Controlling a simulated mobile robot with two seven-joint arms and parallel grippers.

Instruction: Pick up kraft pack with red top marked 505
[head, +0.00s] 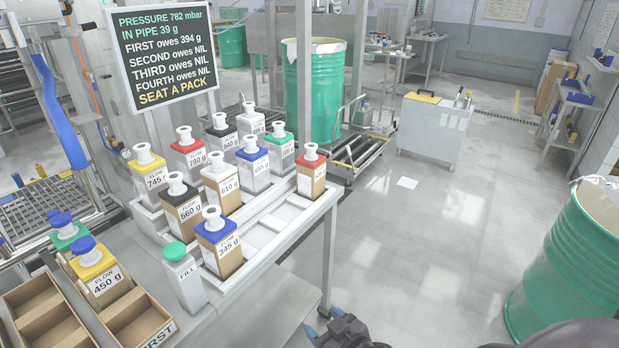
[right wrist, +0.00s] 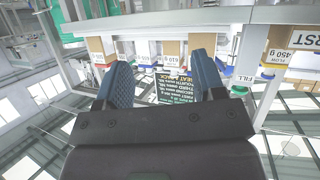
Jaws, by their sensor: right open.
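A kraft pack with a red top and white neck (head: 311,175) stands upright at the right end of the white rack on the bench. Its label is too small to read surely. Another red-topped pack (head: 188,154), marked 790 g, stands further left in the back part. My right gripper (head: 325,324) shows at the bottom edge of the head view, below and in front of the bench, well apart from the packs. In the right wrist view it (right wrist: 160,65) is open, with nothing between its two blue fingers. My left gripper is out of view.
Several packs with blue, black, yellow and green tops share the rack (head: 270,235); a blue-topped 345 g pack (head: 217,245) stands near its front. A grey post (head: 304,80) rises behind the red-topped pack. A green drum (head: 565,265) stands at right. The floor between is clear.

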